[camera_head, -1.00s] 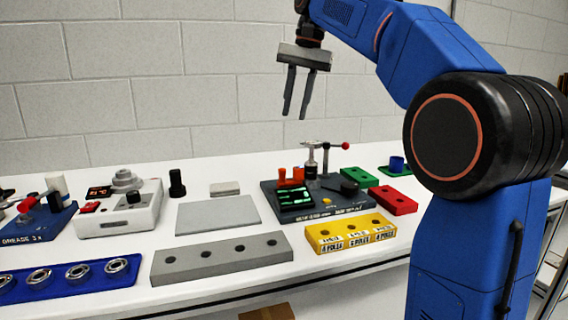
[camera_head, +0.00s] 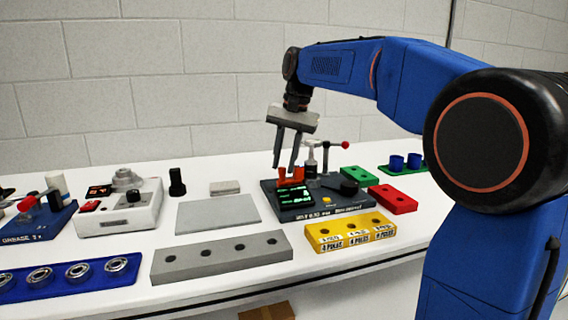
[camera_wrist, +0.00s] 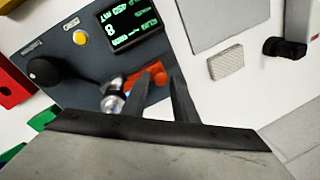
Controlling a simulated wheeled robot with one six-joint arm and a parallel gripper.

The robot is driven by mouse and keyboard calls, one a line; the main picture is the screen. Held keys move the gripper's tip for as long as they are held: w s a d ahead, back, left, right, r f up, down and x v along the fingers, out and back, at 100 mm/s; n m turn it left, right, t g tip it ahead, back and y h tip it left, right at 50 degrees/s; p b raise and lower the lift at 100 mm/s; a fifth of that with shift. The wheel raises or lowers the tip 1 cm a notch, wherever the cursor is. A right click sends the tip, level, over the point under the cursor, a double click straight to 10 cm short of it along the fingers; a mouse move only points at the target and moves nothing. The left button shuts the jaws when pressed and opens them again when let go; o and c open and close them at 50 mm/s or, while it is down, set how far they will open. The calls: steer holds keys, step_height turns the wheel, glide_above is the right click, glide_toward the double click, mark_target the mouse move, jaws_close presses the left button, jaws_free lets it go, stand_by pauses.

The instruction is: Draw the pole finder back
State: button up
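The grey tester unit (camera_head: 322,207) stands on the white bench, with a lit green-text screen (camera_head: 293,198), a yellow button and a black knob (camera_head: 349,188). A small orange-red part, which looks like the pole finder (camera_head: 291,175), sits behind the screen. It also shows in the wrist view (camera_wrist: 158,77). My gripper (camera_head: 285,168) points down just above this part, its two fingers apart. In the wrist view my fingertips (camera_wrist: 160,78) are close to the orange part and partly hide it. I cannot tell whether they touch it.
A metal post with a red-tipped lever (camera_head: 325,152) stands close to the right of my fingers. Green (camera_head: 357,177), red (camera_head: 393,198) and yellow (camera_head: 350,234) blocks lie right and in front. A flat grey plate (camera_head: 217,214) lies to the left.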

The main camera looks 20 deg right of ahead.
steer(key=shift+f, duration=0.35)
steer(key=shift+c, duration=0.4)
jaws_close()
steer(key=shift+a, duration=1.8)
steer(key=shift+o, duration=0.4)
jaws_free()
steer(key=shift+a, duration=0.15)
steer(key=shift+r, duration=0.1)
step_height(320, 180, up, 17)
steer(key=s+d, duration=0.1)
steer(key=d, duration=0.2)
steer(key=shift+s, duration=0.35)
